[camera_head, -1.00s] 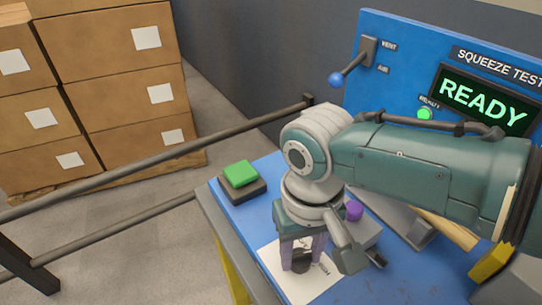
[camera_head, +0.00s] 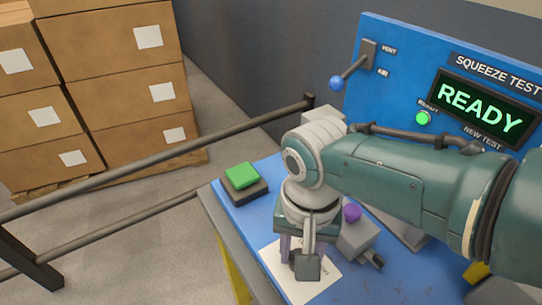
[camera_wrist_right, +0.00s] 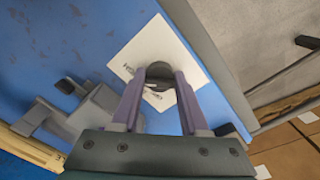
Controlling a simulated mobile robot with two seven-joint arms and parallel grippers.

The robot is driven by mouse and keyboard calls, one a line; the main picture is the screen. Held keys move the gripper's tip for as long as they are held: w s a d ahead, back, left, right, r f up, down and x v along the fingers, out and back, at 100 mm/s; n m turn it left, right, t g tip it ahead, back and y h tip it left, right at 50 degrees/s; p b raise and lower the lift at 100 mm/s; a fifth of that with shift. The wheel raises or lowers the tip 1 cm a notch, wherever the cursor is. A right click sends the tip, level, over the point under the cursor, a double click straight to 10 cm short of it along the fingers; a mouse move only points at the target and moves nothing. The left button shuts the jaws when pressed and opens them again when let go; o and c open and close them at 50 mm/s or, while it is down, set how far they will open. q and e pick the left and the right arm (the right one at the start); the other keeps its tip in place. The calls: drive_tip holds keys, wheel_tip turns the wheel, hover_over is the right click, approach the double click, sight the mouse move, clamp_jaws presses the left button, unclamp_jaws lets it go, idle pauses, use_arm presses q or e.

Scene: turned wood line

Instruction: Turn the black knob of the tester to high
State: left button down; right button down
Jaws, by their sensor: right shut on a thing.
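The black knob (camera_wrist_right: 158,71) stands on a white printed label card (camera_wrist_right: 196,62) on the blue bench top. My right gripper (camera_wrist_right: 163,80) is shut on the knob, with a purple-grey finger on each side of it. In the head view, my right gripper (camera_head: 297,262) points down at the white card (camera_head: 324,280), and its wrist parts hide most of the knob. The card's lettering is too small or covered to read, so the knob's setting cannot be told. The tester's blue panel (camera_head: 405,85) stands behind, with a screen (camera_head: 487,108) reading READY. My left gripper is out of view.
A green button on a dark base (camera_head: 240,177) sits at the bench's left corner. A blue-balled lever (camera_head: 337,83) sticks out from the panel. A rail (camera_head: 160,155) runs along the left.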

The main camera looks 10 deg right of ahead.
drive_tip(key=shift+c, duration=2.1)
unclamp_jaws()
drive_tip(key=shift+r, duration=0.1)
wheel_tip(320, 180, up, 8)
drive_tip(key=p, duration=0.5)
drive_tip(key=shift+r+p, duration=0.25)
drive_tip(key=shift+p, duration=0.05)
drive_tip(key=shift+r, duration=0.65)
